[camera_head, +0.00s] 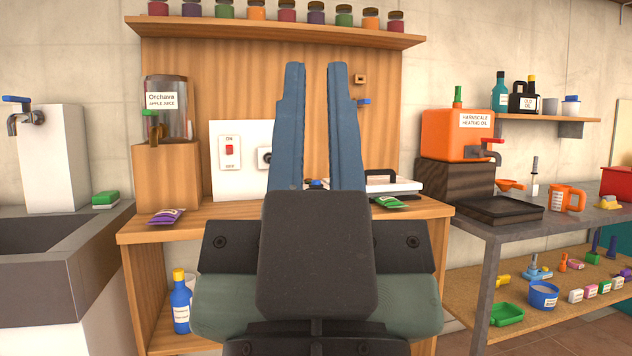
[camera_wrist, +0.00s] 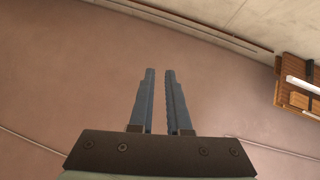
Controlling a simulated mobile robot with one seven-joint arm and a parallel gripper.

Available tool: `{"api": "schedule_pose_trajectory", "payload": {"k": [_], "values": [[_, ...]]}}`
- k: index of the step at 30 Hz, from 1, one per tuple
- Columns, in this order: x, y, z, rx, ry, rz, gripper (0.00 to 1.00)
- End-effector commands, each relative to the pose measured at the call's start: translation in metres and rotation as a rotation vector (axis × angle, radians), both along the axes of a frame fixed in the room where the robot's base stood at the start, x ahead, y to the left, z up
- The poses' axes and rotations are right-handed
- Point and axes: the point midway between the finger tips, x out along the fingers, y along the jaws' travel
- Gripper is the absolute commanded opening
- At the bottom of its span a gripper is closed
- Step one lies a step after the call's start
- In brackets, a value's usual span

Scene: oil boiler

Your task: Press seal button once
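My gripper (camera_head: 316,70) points upward in front of the wooden workbench in the head view, its two blue fingers apart with nothing between them. In the wrist view, my gripper (camera_wrist: 159,72) is also empty, against a plain brownish surface. A flat white device with a black handle (camera_head: 381,176), possibly a sealer, lies on the bench behind and right of the fingers. Its left part is hidden by my gripper. I cannot make out a button marked seal. A white panel (camera_head: 230,182) on the left of the bench's back carries a red ON/OFF switch (camera_head: 229,149).
Green (camera_head: 388,202) and purple (camera_head: 166,216) packets lie near the bench's front edge. A juice dispenser (camera_head: 166,108) stands at left on a wooden block. An orange heating oil tank (camera_head: 456,134) stands on the grey table at right. A sink (camera_head: 45,235) is at far left.

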Motion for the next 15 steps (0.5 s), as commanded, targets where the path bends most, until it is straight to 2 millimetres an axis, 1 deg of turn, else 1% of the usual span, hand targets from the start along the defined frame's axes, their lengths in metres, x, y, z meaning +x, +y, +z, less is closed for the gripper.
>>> {"api": "schedule_pose_trajectory", "payload": {"k": [1,2,15], "values": [[0.0001,0.0000,-0.0001,0.000,0.000,0.000,0.05],[0.0001,0.0000,-0.0001,0.000,0.000,0.000,0.00],[0.0001,0.0000,-0.0001,0.000,0.000,0.000,0.00]]}}
